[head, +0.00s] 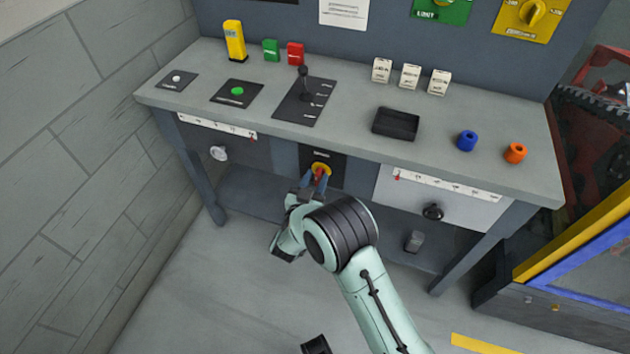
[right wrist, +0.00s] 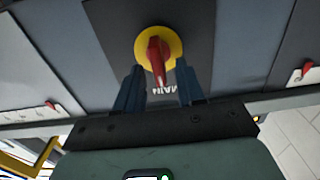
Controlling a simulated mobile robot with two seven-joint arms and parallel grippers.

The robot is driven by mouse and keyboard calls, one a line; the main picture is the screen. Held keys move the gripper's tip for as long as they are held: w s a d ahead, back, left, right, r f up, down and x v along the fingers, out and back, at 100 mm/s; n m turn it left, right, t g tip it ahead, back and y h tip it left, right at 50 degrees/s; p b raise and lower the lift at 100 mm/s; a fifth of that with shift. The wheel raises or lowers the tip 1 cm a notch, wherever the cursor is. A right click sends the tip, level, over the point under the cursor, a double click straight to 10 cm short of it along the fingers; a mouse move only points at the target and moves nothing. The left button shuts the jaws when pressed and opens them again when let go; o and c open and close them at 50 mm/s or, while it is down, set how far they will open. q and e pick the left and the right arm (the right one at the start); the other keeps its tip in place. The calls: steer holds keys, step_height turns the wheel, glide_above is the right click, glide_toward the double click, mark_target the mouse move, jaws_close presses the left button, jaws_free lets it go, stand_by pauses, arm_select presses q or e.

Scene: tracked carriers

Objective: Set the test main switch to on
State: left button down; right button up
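The main switch is a red handle on a yellow round base (head: 320,169), set on a dark panel below the bench's front edge. In the right wrist view the red handle (right wrist: 156,58) stands almost upright in the picture, its narrow end toward the inverted label "MAIN". My right gripper (head: 316,180) is at the switch. In the wrist view its two blue fingers (right wrist: 159,82) are apart, one on each side of the handle, with gaps visible.
The bench top (head: 350,145) overhangs the switch panel. Drawers with scales and knobs flank it: a white knob (head: 219,153) left and a black knob (head: 433,212) right. A black lever (head: 304,85), a tray (head: 396,124) and small blocks stand on top.

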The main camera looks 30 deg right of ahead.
jaws_close()
